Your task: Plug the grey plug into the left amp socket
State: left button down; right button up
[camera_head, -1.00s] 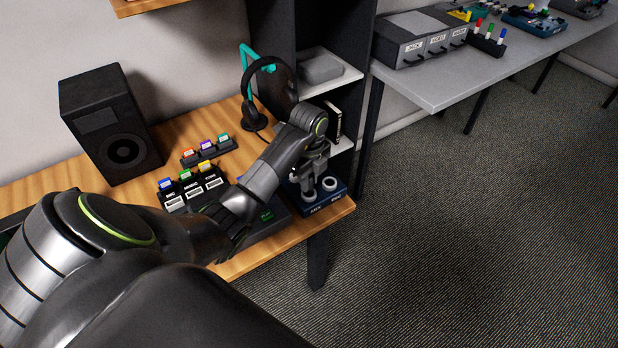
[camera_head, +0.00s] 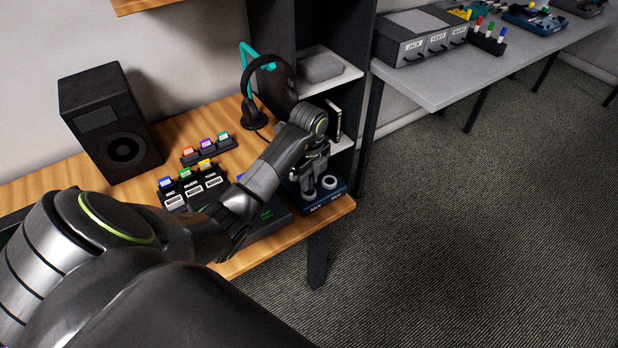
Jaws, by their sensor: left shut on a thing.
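The amp (camera_head: 325,204) is a dark blue box at the right end of the wooden desk, with two pale ring sockets on top. The left amp socket (camera_head: 309,197) is at the gripper's tip and partly covered. The right socket (camera_head: 330,183) shows open and empty. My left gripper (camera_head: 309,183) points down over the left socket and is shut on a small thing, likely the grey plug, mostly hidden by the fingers. I cannot tell whether the plug is inside the socket or just above it. My right gripper is not in view.
A black speaker (camera_head: 112,122) stands at the back left. Headphones on a teal stand (camera_head: 246,72) are behind my arm. Labelled switch blocks (camera_head: 190,188) sit left of the amp. A dark shelf (camera_head: 335,85) stands close behind; a grey table (camera_head: 450,80) is farther right.

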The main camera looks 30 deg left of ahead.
pick_arm(q)
jog(key=shift+f+b, duration=0.35)
jog(key=shift+f, duration=0.45)
dwell(1.0)
jog(key=c, duration=0.7)
grip_release()
jog(key=shift+r+p, duration=3.2)
jog(key=shift+r, duration=0.35)
jog(key=shift+f, duration=0.1)
